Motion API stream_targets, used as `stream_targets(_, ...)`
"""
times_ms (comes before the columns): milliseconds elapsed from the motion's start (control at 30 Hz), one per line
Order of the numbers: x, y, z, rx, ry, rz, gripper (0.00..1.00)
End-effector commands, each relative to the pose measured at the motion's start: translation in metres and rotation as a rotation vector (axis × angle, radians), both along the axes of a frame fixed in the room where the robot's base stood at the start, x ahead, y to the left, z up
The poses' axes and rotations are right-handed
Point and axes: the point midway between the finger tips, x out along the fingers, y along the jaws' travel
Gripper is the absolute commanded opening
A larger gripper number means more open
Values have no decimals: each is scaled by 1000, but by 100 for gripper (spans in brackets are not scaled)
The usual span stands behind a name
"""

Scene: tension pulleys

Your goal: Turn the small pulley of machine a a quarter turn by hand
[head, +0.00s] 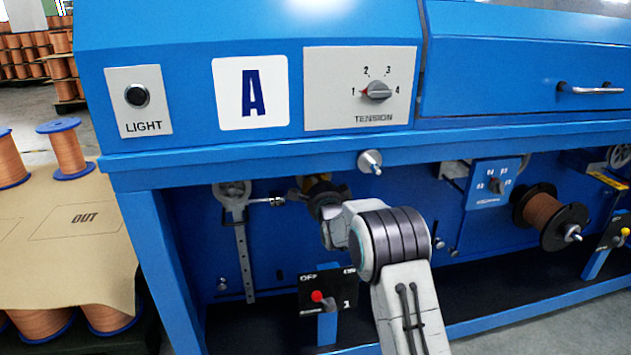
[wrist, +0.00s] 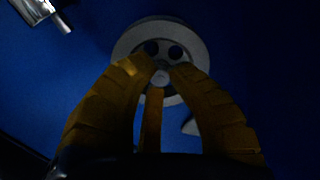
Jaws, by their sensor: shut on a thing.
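Machine A carries a white plate with a blue letter A (head: 250,92) on its blue front. In the wrist view, a small pale grey pulley (wrist: 126,42) with dark round holes stands against the blue panel. My gripper (wrist: 163,72) has its yellow fingers closed at the middle of this pulley, with a grey hub between the fingertips. In the head view my gripper (head: 318,190) reaches in under the machine's ledge, and it and my arm hide most of the pulley. The lower part of the pulley is hidden by the fingers.
A grey slotted bar (head: 243,245) hangs left of my gripper. A switch box with a red knob (head: 317,296) sits below it. A copper wire spool (head: 545,215) is to the right. A tension dial (head: 376,90) is above.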

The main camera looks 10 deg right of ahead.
Motion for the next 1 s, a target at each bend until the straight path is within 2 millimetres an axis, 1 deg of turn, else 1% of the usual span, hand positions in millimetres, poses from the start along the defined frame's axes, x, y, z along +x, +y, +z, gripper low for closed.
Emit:
stream_targets(33,0,-1,4,16,-9,0,0)
stream_targets(300,0,-1,4,70,-8,-1,0)
stream_targets(733,0,-1,3,76,-8,-1,0)
stream_targets(767,0,-1,3,75,-8,-1,20)
stream_targets(1000,0,-1,1,75,-3,0,41)
